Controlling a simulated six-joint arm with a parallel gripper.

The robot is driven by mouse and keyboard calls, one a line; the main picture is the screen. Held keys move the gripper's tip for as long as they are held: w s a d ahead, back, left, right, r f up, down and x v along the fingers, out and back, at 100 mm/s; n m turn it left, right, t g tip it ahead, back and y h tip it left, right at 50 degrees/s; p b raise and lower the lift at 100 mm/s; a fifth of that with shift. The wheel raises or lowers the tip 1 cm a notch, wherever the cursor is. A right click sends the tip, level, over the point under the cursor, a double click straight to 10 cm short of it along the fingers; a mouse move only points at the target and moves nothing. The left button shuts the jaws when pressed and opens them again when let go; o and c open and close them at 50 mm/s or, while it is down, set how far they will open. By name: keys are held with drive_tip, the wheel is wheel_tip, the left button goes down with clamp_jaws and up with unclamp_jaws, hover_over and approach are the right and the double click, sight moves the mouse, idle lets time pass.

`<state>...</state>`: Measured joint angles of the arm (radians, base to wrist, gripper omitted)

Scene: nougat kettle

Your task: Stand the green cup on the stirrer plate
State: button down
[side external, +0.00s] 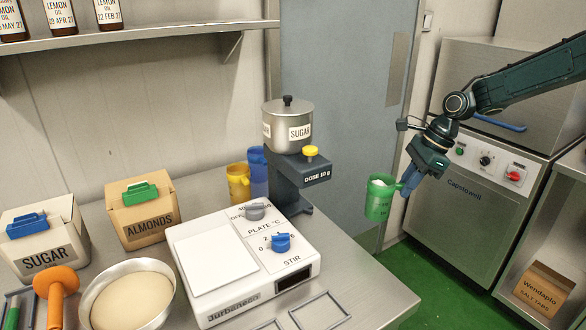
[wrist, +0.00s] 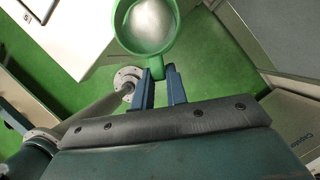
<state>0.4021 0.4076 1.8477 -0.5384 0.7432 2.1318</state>
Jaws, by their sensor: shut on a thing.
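The green cup (side external: 380,199) hangs upright in the air to the right of the table, with white contents showing at its top. My gripper (side external: 408,186) is shut on the cup's handle, on the cup's right side. In the wrist view the cup (wrist: 146,24) is at the top with white material inside, and my gripper's blue fingers (wrist: 160,82) close on its handle. The stirrer plate (side external: 217,252) is the bare white square on the left of the white stirrer unit on the table. Nothing stands on it.
A sugar dispenser (side external: 290,165) stands behind the stirrer unit, with a yellow cup (side external: 238,183) and a blue cup (side external: 258,172) to its left. A bowl (side external: 130,297) and an almonds box (side external: 140,207) are on the left. Green floor lies right of the table.

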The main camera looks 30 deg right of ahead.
drive_tip(key=w+a+r, duration=0.2)
drive_tip(key=a+r, duration=0.1)
drive_tip(key=a, duration=0.9)
drive_tip(key=w+a+r+n, duration=0.1)
drive_tip(key=a+r, duration=0.3)
drive_tip(key=a, duration=0.9)
drive_tip(key=w+a+r, duration=0.3)
drive_tip(key=a+r, duration=0.1)
drive_tip(key=a, duration=0.9)
drive_tip(key=shift+n+g, duration=0.3)
drive_tip(key=shift+n, duration=0.1)
drive_tip(key=shift+f, duration=1.95)
drive_tip(key=shift+f, duration=0.1)
drive_tip(key=shift+f, duration=1.9)
drive_tip(key=shift+f, duration=0.1)
drive_tip(key=c, duration=1.4)
unclamp_jaws()
